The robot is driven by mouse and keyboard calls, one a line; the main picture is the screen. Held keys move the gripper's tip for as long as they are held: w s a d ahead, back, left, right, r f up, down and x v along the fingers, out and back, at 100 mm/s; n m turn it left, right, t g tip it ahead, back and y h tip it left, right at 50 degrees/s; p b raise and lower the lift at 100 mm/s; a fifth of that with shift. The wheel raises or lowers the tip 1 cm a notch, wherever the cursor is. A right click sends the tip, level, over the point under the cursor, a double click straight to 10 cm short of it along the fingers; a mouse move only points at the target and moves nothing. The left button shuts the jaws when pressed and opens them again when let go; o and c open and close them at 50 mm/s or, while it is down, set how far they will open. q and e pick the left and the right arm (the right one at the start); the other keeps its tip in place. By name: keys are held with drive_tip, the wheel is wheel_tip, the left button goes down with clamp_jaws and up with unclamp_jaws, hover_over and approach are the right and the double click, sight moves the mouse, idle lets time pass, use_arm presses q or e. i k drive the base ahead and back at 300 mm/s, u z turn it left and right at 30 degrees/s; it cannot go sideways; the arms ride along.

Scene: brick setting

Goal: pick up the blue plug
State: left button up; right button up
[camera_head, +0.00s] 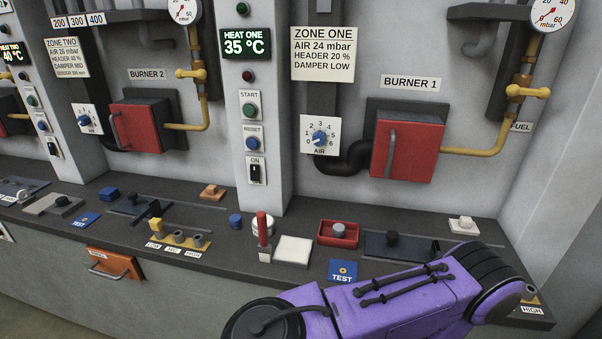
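A small blue cylinder (236,221), which looks like the blue plug, stands on the dark counter (190,222) left of the red-handled lever. A second small blue piece (108,194) sits further left on the counter, and I cannot tell its exact shape. Neither of my grippers is in view. A purple link of one of my arms crosses the lower right of the picture, over the counter's front edge and right of the blue cylinder.
A red-handled lever (262,228), a white pad (293,250), a red tray (338,234) and a dark plate with a black knob (392,240) stand to the right. A yellow block (156,228) is to the left. Red burner doors (407,150) project from the wall.

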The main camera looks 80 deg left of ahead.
sight(235, 219)
drive_tip(key=z, duration=0.2)
drive_tip(key=k, duration=0.85)
drive_tip(key=u, duration=1.7)
